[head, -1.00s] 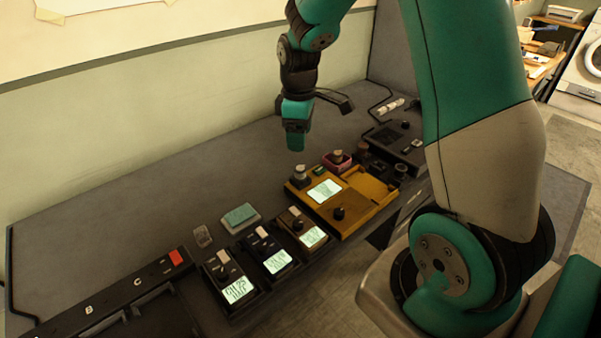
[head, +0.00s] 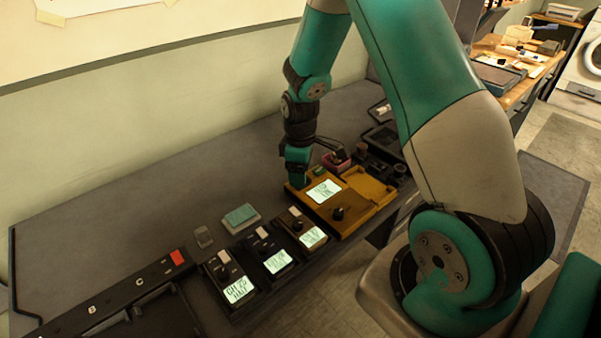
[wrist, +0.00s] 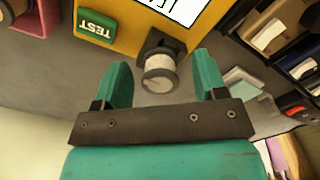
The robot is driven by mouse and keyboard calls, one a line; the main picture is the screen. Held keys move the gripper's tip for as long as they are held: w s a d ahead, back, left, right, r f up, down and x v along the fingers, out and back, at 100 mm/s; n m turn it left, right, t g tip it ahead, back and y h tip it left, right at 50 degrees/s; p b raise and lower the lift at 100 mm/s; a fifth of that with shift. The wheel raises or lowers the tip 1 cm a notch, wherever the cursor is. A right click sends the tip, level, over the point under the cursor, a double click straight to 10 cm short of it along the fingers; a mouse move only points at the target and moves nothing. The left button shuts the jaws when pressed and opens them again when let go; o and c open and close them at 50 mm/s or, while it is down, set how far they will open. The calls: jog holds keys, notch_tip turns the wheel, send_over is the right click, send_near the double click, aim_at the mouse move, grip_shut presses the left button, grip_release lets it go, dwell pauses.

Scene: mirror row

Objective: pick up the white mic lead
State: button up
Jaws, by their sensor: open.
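A white cylinder with a dark collar, which looks like the white mic lead's plug (wrist: 160,76), stands at the edge of the yellow tester box (wrist: 125,12) in the wrist view. No cable shows on it. My gripper (wrist: 164,76) is open, with one teal finger on each side of the plug and a gap to both. In the head view my gripper (head: 298,180) points down at the back left corner of the yellow tester box (head: 362,219) and hides the plug.
A green TEST button (wrist: 96,25) is close to the left finger. A pink holder (head: 334,164) stands behind the box. Three small units with lit screens, one being the brown unit (head: 297,222), and a green-topped block (head: 240,215) stand left.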

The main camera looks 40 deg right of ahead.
jog(key=c, duration=1.1)
jog(key=shift+o, duration=0.2)
jog(key=shift+r, duration=0.1)
